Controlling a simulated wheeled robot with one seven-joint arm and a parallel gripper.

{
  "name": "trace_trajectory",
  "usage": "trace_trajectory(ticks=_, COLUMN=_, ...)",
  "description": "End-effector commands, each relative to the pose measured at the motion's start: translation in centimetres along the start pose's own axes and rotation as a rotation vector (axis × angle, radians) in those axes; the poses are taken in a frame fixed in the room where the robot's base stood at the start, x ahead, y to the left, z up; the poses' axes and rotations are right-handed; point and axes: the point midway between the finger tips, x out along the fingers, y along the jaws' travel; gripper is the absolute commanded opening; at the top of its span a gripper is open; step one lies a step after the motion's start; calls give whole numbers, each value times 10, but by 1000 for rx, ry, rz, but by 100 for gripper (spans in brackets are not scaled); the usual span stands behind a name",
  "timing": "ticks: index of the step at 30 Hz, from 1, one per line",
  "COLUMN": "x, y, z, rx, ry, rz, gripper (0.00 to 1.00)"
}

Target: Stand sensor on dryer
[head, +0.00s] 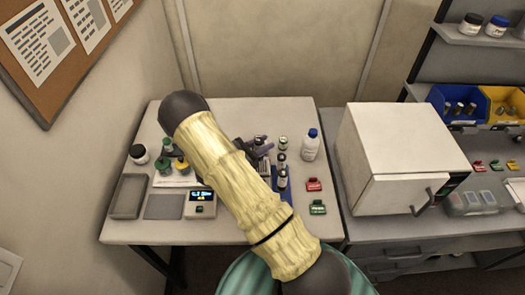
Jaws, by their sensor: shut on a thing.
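My gripper (258,150) shows as a small dark shape over the middle of the left table, partly hidden behind my sleeved forearm. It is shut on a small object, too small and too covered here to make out. I cannot tell which thing is the sensor. Small dark-capped cylinders (282,181) stand in a blue holder (283,197) just right of the gripper. The white box-shaped cabinet (400,145), which may be the dryer, stands on the right bench with its handled front door closed. Its flat top is bare.
A white bottle (310,145), a red tag (314,184) and a green tag (318,207) are on the table's right side. A scale (201,203), a grey tray (127,197) and green-capped jars are at left. Blue (461,104) and yellow (503,102) bins stand at the far right.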

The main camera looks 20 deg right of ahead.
Motion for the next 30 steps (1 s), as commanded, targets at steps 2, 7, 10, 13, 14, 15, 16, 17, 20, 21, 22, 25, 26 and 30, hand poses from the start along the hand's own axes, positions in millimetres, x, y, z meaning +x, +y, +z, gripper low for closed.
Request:
trace_trajectory(ticks=2, x=0, y=0, z=0, rx=1, ry=-1, rz=0, gripper=2)
trace_trajectory(ticks=7, x=0, y=0, z=0, rx=0, ry=-1, rz=1, gripper=2)
trace_trajectory(ticks=10, x=0, y=0, z=-6, rx=-2, ry=0, rz=2, gripper=2)
trace_trajectory(ticks=13, x=-1, y=0, z=-18, rx=-4, ry=1, rz=1, gripper=2)
trace_trajectory(ticks=14, x=-1, y=0, z=-22, rx=-3, ry=0, rz=2, gripper=2)
trace_trajectory(ticks=15, x=0, y=0, z=-27, rx=-2, ry=0, rz=2, gripper=2)
trace_trajectory(ticks=16, x=0, y=0, z=-31, rx=-2, ry=-1, rz=2, gripper=2)
trace_trajectory(ticks=17, x=0, y=0, z=-34, rx=-2, ry=-1, rz=1, gripper=2)
trace_trajectory(ticks=20, x=-1, y=0, z=-41, rx=-1, ry=0, rz=2, gripper=2)
trace_trajectory(ticks=21, x=-1, y=0, z=-42, rx=-1, ry=0, rz=3, gripper=2)
trace_trajectory(ticks=22, x=-2, y=1, z=-42, rx=0, ry=0, rz=4, gripper=2)
trace_trajectory(ticks=25, x=-2, y=1, z=-42, rx=0, ry=0, rz=4, gripper=2)
trace_trajectory(ticks=26, x=-2, y=1, z=-42, rx=0, ry=0, rz=4, gripper=2)
trace_trajectory(ticks=30, x=-2, y=1, z=-44, rx=0, ry=-1, rz=4, gripper=2)
